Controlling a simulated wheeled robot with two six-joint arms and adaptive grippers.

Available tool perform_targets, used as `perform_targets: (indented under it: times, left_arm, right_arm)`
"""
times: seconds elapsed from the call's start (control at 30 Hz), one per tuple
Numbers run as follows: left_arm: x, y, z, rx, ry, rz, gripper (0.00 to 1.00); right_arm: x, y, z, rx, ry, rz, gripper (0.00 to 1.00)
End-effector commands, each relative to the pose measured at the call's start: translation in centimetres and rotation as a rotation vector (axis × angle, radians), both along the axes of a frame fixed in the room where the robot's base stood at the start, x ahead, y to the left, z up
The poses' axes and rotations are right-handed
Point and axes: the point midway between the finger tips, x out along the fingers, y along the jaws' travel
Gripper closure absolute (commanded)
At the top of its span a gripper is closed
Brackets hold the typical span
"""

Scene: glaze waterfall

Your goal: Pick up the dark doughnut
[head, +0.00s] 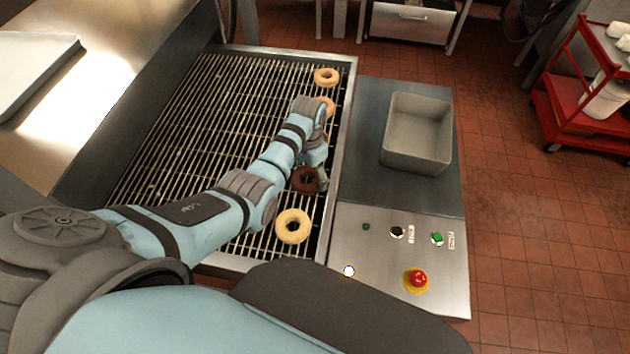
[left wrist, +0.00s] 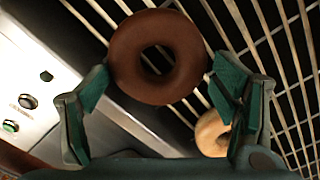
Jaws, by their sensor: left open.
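The dark doughnut (head: 305,180) lies on the wire conveyor grate (head: 180,120), near its right side. My left gripper (head: 318,160) is right at it, and the arm partly hides the area behind it. In the left wrist view the dark doughnut (left wrist: 156,57) shows brown and ring-shaped, between and just beyond the green fingertips of my left gripper (left wrist: 160,85). The fingers are spread apart, one on either side of it. Whether they touch its edge is hard to tell. My right gripper is not in view.
A light doughnut (head: 293,226) lies nearer on the grate, and two more light ones (head: 326,77) lie farther along. A grey bin (head: 417,134) stands to the right. A control panel (head: 400,255) with a red button (head: 418,278) is at the front right.

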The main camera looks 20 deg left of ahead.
Motion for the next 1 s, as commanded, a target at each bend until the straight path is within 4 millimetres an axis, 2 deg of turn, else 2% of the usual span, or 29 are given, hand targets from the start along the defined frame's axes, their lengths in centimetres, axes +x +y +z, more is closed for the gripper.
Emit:
perform_targets:
  times: [0.03,0.23,0.43,0.77,1.0]
  left_arm:
    - [-0.1,0.0,-1.5,0.000,0.001,0.000,0.20]
    - [0.0,-0.2,-1.0,0.000,0.000,-0.003,0.20]
    - [0.0,-0.2,-0.9,0.000,0.000,-0.003,0.52]
    - [0.0,-0.2,-0.7,-0.001,0.001,-0.004,0.53]
    - [0.0,-0.1,0.7,-0.001,0.001,-0.003,0.53]
  right_arm:
    - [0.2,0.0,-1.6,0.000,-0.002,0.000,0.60]
    - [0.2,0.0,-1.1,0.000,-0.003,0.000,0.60]
    - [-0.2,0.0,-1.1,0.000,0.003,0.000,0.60]
    - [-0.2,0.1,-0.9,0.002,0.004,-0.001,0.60]
    - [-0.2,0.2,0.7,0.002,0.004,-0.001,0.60]
